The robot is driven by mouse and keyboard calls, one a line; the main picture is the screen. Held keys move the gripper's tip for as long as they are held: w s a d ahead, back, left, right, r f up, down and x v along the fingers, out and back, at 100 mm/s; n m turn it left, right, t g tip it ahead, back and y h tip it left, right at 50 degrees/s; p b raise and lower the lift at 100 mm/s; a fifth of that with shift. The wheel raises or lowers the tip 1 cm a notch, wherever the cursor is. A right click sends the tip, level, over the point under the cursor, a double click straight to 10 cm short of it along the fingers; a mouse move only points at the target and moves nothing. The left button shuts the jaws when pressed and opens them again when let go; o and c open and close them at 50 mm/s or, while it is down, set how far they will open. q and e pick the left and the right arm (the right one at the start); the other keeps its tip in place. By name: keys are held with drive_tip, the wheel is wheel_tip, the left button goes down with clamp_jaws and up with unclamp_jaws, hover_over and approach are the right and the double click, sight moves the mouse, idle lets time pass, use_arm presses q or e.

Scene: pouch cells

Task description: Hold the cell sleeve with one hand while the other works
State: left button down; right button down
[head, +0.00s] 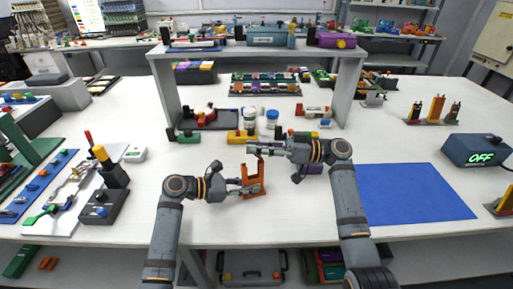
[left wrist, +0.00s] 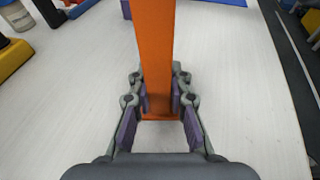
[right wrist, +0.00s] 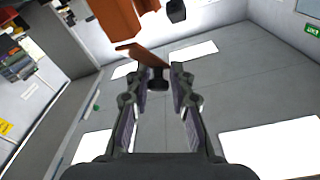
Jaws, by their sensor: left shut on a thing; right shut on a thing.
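The orange cell sleeve (head: 254,172) stands above the white table in front of the shelf bridge. My left gripper (head: 248,188) is shut on its lower part from the left. In the left wrist view the orange sleeve (left wrist: 154,50) runs up between the finger pads. My right gripper (head: 258,149) is at the sleeve's top, coming from the right. In the right wrist view a small dark piece (right wrist: 158,80) is between its fingertips, with an orange-brown slab (right wrist: 140,53) just beyond; whether they are joined is unclear. Another orange-brown part (right wrist: 115,14) shows above.
A blue mat (head: 415,192) lies to the right, with a box reading OFF (head: 477,150) beyond it. A shelf bridge (head: 348,85) stands behind, with a yellow block (head: 240,137) and white jars (head: 250,115) near it. A dark block stand (head: 103,207) is at left.

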drive_tip(key=d+m+y, duration=0.1)
drive_tip(key=t+y, duration=0.1)
drive_tip(key=y, duration=0.1)
drive_tip(key=shift+w+d+m+y, duration=0.3)
drive_tip(key=shift+d+m, duration=0.05)
drive_tip(key=shift+m, duration=0.05)
drive_tip(key=shift+w+d+f+m+t+y, duration=0.1)
drive_tip(key=shift+d+m+t+y, duration=0.25)
drive_tip(key=shift+m+t+y, duration=0.25)
drive_tip(key=shift+w+d+m+t+y, duration=0.1)
drive_tip(key=shift+d+m+t+y, duration=0.3)
drive_tip(key=shift+y, duration=0.3)
drive_tip(key=c, duration=1.2)
unclamp_jaws()
drive_tip(key=s+d, duration=0.1)
drive_tip(key=d, duration=1.2)
drive_tip(key=shift+s+f, duration=0.35)
